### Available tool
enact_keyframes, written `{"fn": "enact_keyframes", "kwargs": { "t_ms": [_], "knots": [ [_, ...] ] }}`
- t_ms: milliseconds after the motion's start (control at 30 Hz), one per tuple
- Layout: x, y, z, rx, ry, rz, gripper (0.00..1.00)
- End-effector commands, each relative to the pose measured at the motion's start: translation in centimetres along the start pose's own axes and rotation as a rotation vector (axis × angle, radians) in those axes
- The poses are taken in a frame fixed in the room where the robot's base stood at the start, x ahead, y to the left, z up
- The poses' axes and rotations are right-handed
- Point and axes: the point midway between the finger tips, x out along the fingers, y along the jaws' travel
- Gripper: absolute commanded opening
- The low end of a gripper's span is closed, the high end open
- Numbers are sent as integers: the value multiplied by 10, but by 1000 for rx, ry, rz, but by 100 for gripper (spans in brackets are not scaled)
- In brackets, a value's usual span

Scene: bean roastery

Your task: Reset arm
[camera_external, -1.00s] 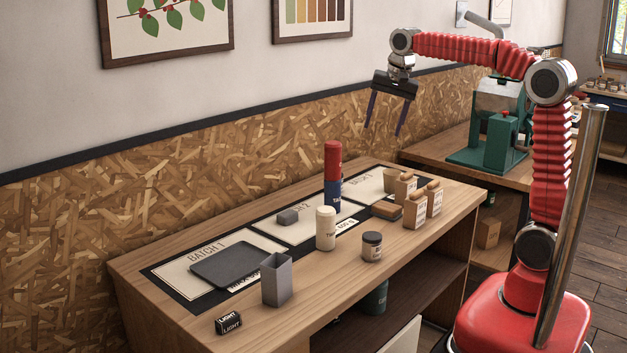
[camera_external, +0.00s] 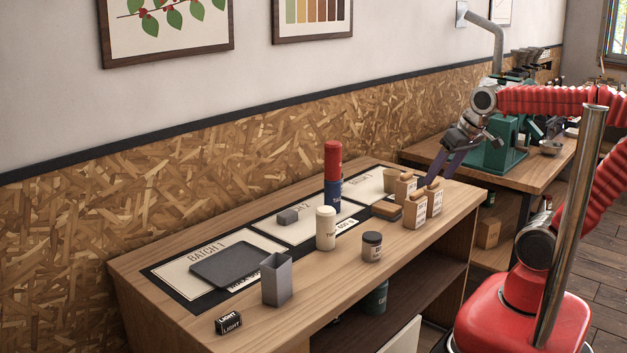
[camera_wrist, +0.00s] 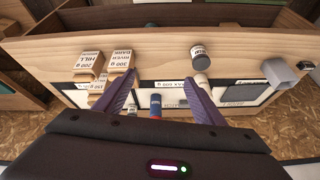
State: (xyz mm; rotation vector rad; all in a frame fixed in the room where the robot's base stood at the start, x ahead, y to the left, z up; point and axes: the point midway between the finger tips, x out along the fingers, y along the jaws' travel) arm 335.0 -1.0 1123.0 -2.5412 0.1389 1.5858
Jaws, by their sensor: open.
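My gripper (camera_external: 445,166) is open and empty, with two long purple fingers pointing down and left above the right end of the wooden table (camera_external: 222,319). In the external view its fingertips overlap the tan labelled bags (camera_external: 416,210); the gap between them is hard to judge. In the wrist view my gripper (camera_wrist: 160,95) has its fingers spread wide, with the red and blue cylinder (camera_wrist: 155,104) between them and the tan bags (camera_wrist: 120,61) by the left finger. Nothing is held.
On the table stand a cream canister (camera_external: 326,229), a dark jar (camera_external: 372,246), a grey open box (camera_external: 277,281), a dark grey tray (camera_external: 227,266) and a small black "LIGHT" block (camera_external: 228,323). A green machine (camera_external: 500,148) stands on a second table behind. Air above the table's left is clear.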

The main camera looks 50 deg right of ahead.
Motion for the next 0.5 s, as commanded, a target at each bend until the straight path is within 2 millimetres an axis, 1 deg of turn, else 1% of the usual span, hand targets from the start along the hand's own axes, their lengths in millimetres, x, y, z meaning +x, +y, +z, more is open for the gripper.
{"fn": "enact_keyframes", "kwargs": {
  "t_ms": [33, 100, 200, 333, 500],
  "knots": [
    [3, 2, 13, -37, 10, -2, 63],
    [9, 4, 27, -87, 21, -4, 63],
    [15, 6, 42, -140, 31, -5, 63],
    [19, 7, 49, -170, 37, -6, 63],
    [19, 7, 49, -173, 37, -6, 63]
  ]
}}
